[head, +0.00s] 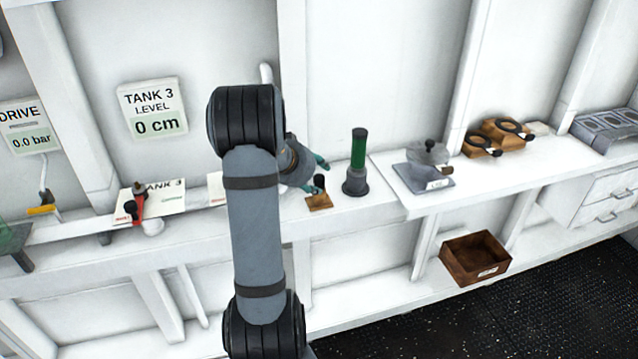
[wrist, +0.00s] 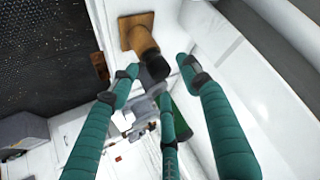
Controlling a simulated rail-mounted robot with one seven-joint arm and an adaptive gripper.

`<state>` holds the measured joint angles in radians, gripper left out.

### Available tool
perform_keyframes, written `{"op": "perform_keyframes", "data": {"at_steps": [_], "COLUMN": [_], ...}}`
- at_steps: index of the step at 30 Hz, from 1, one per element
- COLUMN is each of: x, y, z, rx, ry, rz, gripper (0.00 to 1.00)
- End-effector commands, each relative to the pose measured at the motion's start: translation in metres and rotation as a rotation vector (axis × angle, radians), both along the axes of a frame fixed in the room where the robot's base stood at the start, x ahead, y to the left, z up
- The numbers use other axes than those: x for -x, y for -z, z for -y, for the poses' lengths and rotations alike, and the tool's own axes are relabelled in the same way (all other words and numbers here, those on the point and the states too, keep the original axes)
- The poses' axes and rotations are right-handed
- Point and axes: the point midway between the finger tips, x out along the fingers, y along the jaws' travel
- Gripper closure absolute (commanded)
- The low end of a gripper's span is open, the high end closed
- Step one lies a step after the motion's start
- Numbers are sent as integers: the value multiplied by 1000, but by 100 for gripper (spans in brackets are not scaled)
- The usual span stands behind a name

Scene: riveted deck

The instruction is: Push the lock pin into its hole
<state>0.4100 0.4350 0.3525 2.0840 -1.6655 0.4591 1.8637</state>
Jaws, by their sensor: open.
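A small brown block with a black-topped post (head: 319,186) stands on the white shelf. In the wrist view its brown post and black knob (wrist: 153,67) appear between my fingertips; I cannot tell how far beyond them it lies. A grey fixture (head: 428,172) on a plate, with a dark knob on top and a brown part at its side, stands further right. I cannot tell for certain which part is the lock pin, and no hole is clearly visible. My gripper (head: 314,175), with teal fingers also seen in the wrist view (wrist: 160,78), is open and empty beside the black-topped post.
A green cylinder on a dark base (head: 358,165) stands just right of my gripper. Brown blocks with black rings (head: 497,137) lie further right. A red-handled valve (head: 138,205) is at left. A brown open box (head: 476,258) sits below the shelf. The wall is close behind.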

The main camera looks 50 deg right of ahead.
Motion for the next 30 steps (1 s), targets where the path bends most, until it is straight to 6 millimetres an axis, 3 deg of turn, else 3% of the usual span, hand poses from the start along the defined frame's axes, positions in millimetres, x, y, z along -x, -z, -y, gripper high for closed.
{"op": "perform_keyframes", "data": {"at_steps": [4, 12, 30], "x": [-1, -2, -2], "y": [11, 12, 12], "z": [11, 12, 12], "rx": [0, 1, 1], "ry": [1, 1, 0], "rz": [-1, 1, 0], "gripper": [53, 54, 89]}}
